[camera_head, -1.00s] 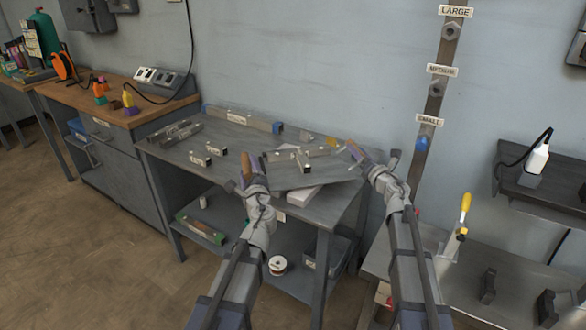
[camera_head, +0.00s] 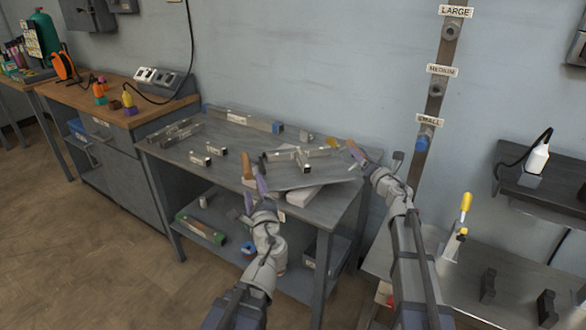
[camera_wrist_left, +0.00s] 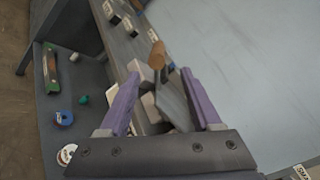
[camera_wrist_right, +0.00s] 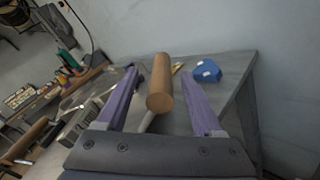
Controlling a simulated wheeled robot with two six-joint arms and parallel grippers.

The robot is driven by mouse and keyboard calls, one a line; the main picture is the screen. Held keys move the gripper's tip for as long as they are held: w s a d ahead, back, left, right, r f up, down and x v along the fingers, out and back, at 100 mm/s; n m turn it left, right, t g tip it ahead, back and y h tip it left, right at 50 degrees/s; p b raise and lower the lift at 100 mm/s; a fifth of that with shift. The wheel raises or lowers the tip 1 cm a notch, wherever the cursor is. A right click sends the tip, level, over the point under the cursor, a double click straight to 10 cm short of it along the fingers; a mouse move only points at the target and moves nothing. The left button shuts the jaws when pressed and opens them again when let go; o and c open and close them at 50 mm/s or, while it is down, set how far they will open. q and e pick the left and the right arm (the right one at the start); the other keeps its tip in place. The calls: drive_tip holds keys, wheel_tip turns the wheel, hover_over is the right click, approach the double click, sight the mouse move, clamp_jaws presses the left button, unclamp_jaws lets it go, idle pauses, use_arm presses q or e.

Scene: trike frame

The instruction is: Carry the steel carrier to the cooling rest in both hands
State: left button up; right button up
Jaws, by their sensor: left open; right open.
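The steel carrier (camera_head: 318,180) is a flat grey plate on the worktable, with metal tube parts on it and a wooden handle at each end. My left gripper (camera_head: 255,192) is open, in front of and below the left handle (camera_head: 248,168). In the left wrist view that handle (camera_wrist_left: 157,56) appears between the spread fingers, beyond their tips. My right gripper (camera_head: 367,160) is open at the right handle (camera_head: 354,147). In the right wrist view the handle (camera_wrist_right: 160,85) lies between its fingers, with no clear contact. I cannot tell for sure which thing is the cooling rest.
Two dark upright brackets (camera_head: 487,285) stand on the lower bench (camera_head: 515,270) at right, near a yellow-handled tool (camera_head: 465,205). Small metal blocks (camera_head: 208,155) and a long bar (camera_head: 240,119) lie on the worktable (camera_head: 180,155). A blue part (camera_wrist_right: 207,71) lies near its right edge.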

drive_tip(key=v, duration=1)
drive_tip(key=shift+s, duration=0.4)
drive_tip(key=shift+d, duration=0.1)
